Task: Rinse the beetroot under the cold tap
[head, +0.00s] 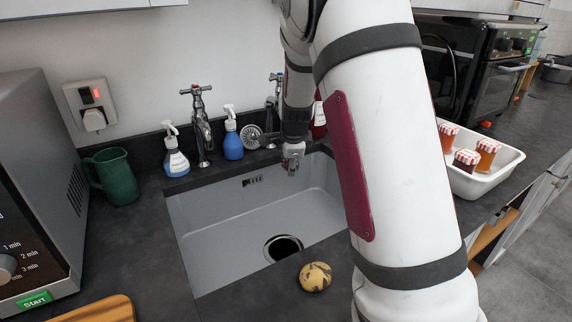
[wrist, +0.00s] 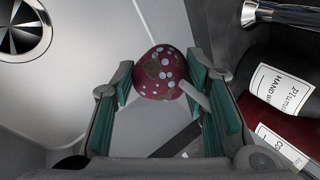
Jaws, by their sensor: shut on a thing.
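A dark red beetroot (wrist: 160,72) with pale blue spots and brown patches is held between the teal finger pads of my gripper (wrist: 160,82). A pale streak crosses near the right pad; I cannot tell what it is. In the head view my gripper (head: 292,160) is low over the back right of the grey sink (head: 235,215); the beetroot is not clear there. One cross-handled tap (head: 201,125) stands at the back left. A second tap (head: 277,92) is partly hidden behind my arm. Its label and any water cannot be made out.
The drain (head: 283,248) is open. Blue spray bottles (head: 175,155) (head: 232,140) and a green jug (head: 115,178) stand left. A spotted yellow potato-like item (head: 315,277) lies at the front edge. A white tray (head: 485,180) of jars is right. Labelled bottles (wrist: 285,88) are close to my gripper.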

